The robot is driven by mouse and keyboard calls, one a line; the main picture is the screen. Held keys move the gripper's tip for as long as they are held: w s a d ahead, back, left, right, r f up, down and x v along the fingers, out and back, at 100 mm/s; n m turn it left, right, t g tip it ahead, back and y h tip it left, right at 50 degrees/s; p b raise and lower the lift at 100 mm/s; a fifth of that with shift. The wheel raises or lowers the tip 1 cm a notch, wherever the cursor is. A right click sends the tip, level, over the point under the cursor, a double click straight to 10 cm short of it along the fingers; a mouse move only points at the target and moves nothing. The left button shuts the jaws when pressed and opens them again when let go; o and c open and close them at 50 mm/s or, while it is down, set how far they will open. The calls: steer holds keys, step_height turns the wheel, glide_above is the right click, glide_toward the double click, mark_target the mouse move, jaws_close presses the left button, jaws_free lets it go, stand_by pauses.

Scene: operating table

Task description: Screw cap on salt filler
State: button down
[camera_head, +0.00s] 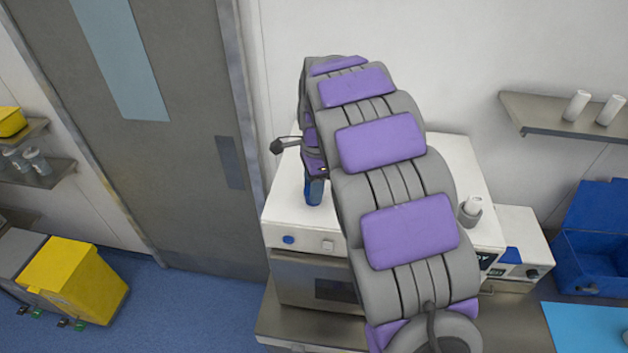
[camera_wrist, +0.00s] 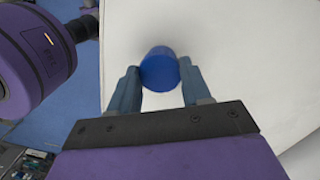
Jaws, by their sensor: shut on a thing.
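My gripper (camera_wrist: 159,82) is shut on a round blue cap (camera_wrist: 159,66), which sits between its two fingertips in the wrist view. Below the cap in that view is a plain white surface (camera_wrist: 225,45); I cannot tell whether the cap touches it. In the head view my gripper (camera_head: 314,190) is over the left part of a white machine's top (camera_head: 285,200), partly hidden by my arm. The cap cannot be made out there. I cannot identify the salt filler's opening in either view.
A grey cup with a white piece (camera_head: 471,208) stands on the machine's right side. The machine's front has a blue knob (camera_head: 288,239). A shelf with white cylinders (camera_head: 577,105) is at right, above an open blue box (camera_head: 600,245). A yellow bin (camera_head: 75,280) stands at left.

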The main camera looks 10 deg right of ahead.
steer(key=shift+w+r, duration=0.1)
steer(key=shift+r+m+p, duration=0.15)
steer(key=shift+m+p, duration=0.45)
steer(key=shift+m, duration=1.3)
steer(key=c, duration=0.9)
jaws_free()
steer(key=o, duration=0.4)
steer(key=shift+w+a+f, duration=0.15)
steer(key=shift+w+f, duration=0.05)
steer(key=shift+f, duration=0.05)
steer(key=shift+s, duration=0.15)
